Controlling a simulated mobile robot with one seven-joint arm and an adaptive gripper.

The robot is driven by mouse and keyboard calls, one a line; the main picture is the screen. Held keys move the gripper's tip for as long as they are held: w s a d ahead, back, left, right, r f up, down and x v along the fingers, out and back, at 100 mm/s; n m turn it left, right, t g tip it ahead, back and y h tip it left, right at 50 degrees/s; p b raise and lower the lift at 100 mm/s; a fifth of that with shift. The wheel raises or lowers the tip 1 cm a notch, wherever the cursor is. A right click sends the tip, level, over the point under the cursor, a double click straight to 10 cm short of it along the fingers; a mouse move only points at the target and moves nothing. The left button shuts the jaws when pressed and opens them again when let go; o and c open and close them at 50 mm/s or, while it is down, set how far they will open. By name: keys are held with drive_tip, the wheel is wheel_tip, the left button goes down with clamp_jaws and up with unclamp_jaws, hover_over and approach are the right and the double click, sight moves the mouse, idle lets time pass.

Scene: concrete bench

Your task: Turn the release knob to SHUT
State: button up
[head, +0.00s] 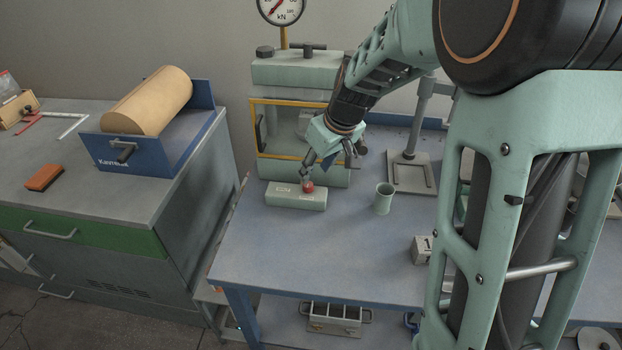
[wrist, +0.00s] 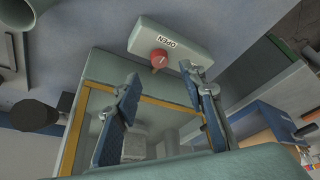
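The release knob (head: 308,186) is small and red, on a pale green block (head: 290,199) at the front of the press. Two pale labels on the block are too small to read in the head view. In the wrist view, the knob (wrist: 158,60) stands beside a label (wrist: 168,43) reading OPEN; no SHUT label is readable there, and I cannot tell where the knob points. My gripper (head: 314,172) is above the block, close to the knob. In the wrist view, my gripper (wrist: 160,76) has its fingers apart, with the knob beyond and between the tips, nothing held.
The press (head: 300,72) with a yellow-edged front and a dial gauge (head: 281,8) stands behind the block. A green cup (head: 384,198) and a stand (head: 411,172) are to the right. The blue bench's front is clear.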

sight(308, 184)
drive_tip(key=x, duration=0.7)
drive_tip(key=shift+c, duration=0.6)
clamp_jaws()
